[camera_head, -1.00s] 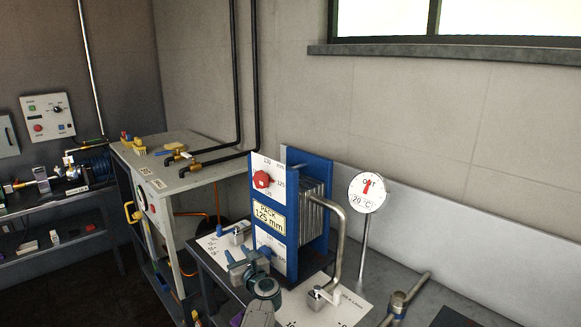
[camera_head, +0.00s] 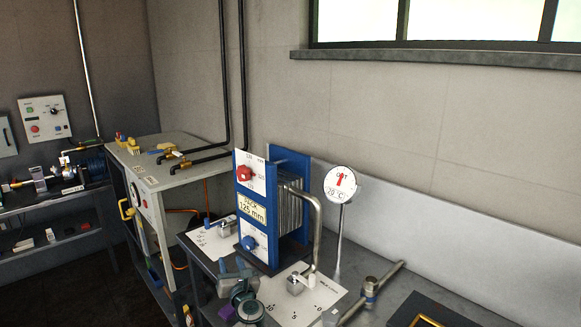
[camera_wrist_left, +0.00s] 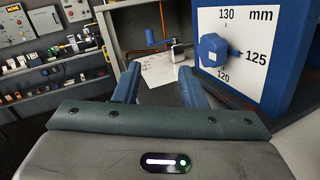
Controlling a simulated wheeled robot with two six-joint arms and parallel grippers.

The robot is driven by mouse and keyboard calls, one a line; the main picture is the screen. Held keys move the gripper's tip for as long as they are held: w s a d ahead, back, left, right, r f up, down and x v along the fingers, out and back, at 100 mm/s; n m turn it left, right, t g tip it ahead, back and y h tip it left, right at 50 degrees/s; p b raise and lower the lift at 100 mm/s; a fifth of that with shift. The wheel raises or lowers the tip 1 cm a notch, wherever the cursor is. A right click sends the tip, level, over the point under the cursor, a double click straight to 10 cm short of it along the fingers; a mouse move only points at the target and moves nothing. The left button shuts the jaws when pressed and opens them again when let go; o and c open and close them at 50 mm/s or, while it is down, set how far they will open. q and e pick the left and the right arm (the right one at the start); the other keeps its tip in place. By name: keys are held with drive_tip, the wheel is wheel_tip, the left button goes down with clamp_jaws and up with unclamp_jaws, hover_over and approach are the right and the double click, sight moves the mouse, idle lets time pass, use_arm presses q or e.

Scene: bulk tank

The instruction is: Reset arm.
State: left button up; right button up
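My left gripper (camera_head: 233,264) is in front of the blue plate pack (camera_head: 258,203) at the lower middle of the head view. Its two fingers are apart with nothing between them, as the left wrist view also shows (camera_wrist_left: 158,75). The blue knob (camera_head: 248,242) on the pack's lower dial is just beyond the fingers, apart from them. In the left wrist view the knob (camera_wrist_left: 212,50) is right of the fingers, beside the 125 mark. A red knob (camera_head: 244,174) sits on the upper dial. My right gripper is not in view.
A bent steel pipe (camera_head: 317,222) and a round 20 °C gauge (camera_head: 340,184) stand right of the pack. A grey cabinet (camera_head: 170,182) with yellow fittings is at the left. The floor between the benches is dark and clear.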

use_arm(q)
drive_tip(key=s+f+m+g+h, duration=0.2)
drive_tip(key=s+f+m+h, duration=0.2)
drive_tip(key=s+m, duration=0.55)
drive_tip(key=s+f+m+g+h, duration=0.1)
drive_tip(key=s+f+m+h, duration=0.3)
drive_tip(key=s+m, duration=0.55)
drive_tip(key=s+f+m+g+h, duration=0.2)
drive_tip(key=s+f+m+h, duration=0.15)
drive_tip(key=s+m, duration=0.65)
drive_tip(key=s+a+m+g+y, duration=0.2)
drive_tip(key=s+a+m+g, duration=0.1)
drive_tip(key=s, duration=0.6)
drive_tip(key=s+a+m+g+y, duration=0.1)
drive_tip(key=s+a+m+g, duration=0.25)
drive_tip(key=s, duration=0.55)
drive_tip(key=s+a+m+g+y, duration=0.2)
drive_tip(key=s+a+m, duration=0.15)
drive_tip(key=s, duration=0.55)
wheel_tip(320, 180, down, 28)
drive_tip(key=w+a+f+g, duration=0.1)
drive_tip(key=a+g, duration=0.1)
drive_tip(key=s+a+f, duration=0.1)
drive_tip(key=s+f, duration=1.8)
drive_tip(key=f, duration=0.2)
drive_tip(key=shift+a+n+g, duration=0.2)
drive_tip(key=shift+n+g, duration=0.1)
drive_tip(key=shift+g, duration=0.05)
